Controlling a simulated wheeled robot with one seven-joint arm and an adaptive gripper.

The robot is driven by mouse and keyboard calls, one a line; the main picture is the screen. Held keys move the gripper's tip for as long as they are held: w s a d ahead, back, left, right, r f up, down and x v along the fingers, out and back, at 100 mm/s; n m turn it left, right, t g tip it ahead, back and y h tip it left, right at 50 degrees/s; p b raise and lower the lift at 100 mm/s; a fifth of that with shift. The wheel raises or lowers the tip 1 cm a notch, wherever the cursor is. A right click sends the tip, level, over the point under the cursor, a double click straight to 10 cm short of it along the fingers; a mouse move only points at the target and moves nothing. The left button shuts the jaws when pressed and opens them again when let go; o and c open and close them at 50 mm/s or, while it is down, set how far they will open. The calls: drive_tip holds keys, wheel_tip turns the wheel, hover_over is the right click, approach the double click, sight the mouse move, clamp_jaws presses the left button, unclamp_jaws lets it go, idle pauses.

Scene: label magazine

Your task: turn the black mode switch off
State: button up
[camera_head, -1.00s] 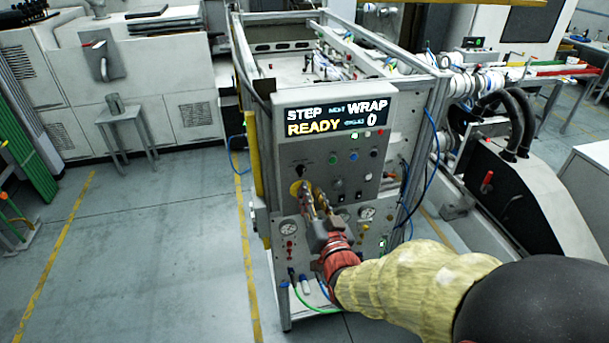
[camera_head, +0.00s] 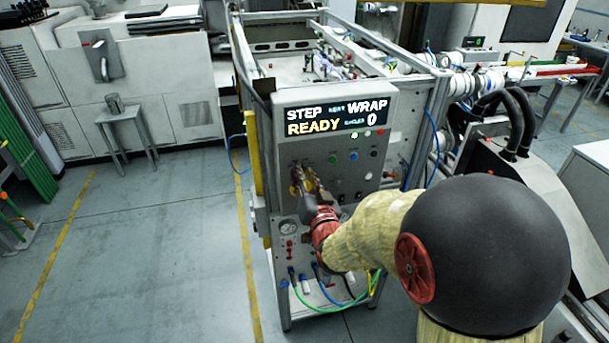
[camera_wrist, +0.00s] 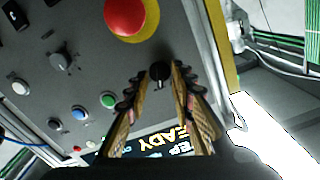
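A small round black knob (camera_wrist: 159,72) sits on the grey control panel (camera_head: 349,191), between my gripper's fingertips in the wrist view. I cannot read a label telling which is the mode switch. My gripper (camera_wrist: 152,82) is open, its two fingers parted on either side of the small knob; contact cannot be told.
A red mushroom button (camera_wrist: 125,14) on a yellow base is close to the fingertips. Blue (camera_wrist: 79,112) and green (camera_wrist: 108,99) buttons are nearby. The lit display (camera_head: 336,119) reads STEP, WRAP, READY, 0. Hoses (camera_head: 330,295) hang below the panel.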

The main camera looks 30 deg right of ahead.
drive_tip(key=shift+c, duration=0.8)
drive_tip(key=c, duration=0.4)
clamp_jaws()
drive_tip(key=shift+n+b, duration=0.4)
drive_tip(key=shift+b, duration=0.1)
drive_tip(key=n+b, duration=0.2)
drive_tip(key=b, duration=0.1)
drive_tip(key=shift+a+f+n+b, duration=0.1)
drive_tip(key=shift+f+n+b, duration=0.05)
drive_tip(key=shift+n+b, duration=0.2)
drive_tip(key=n+b, duration=0.4)
drive_tip(key=b, duration=0.1)
drive_tip(key=shift+n, duration=0.25)
drive_tip(key=n+b, duration=0.6)
drive_tip(key=b, duration=0.1)
drive_tip(key=shift+a+f, duration=0.1)
drive_tip(key=shift+a, duration=0.05)
drive_tip(key=shift+n+b, duration=1.7)
drive_tip(key=shift+n, duration=0.3)
